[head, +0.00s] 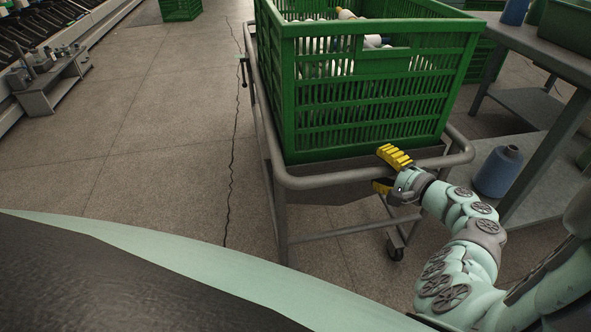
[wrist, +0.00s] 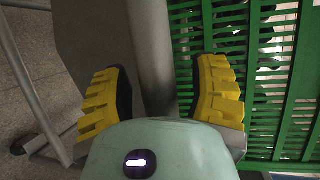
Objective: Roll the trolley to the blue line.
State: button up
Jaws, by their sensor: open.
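The trolley (head: 330,181) is a grey tubular frame on castors, carrying a large green slatted crate (head: 370,100) with white and coloured cones inside. My gripper (head: 388,171), with yellow ridged fingers, is at the right part of the trolley's near rail. In the wrist view the grey rail (wrist: 150,45) passes between the two open fingers (wrist: 160,88), one on each side. A gap shows beside the left finger; whether the right finger touches the rail I cannot tell. No blue line shows in either view.
A grey table (head: 555,50) stands close on the trolley's right, with a blue cone (head: 497,171) on its lower shelf. Winding machinery (head: 50,35) and a low bench (head: 52,85) line the far left. Another green crate (head: 180,10) stands at the back. The floor left of the trolley is clear.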

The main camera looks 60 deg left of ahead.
grip_shut()
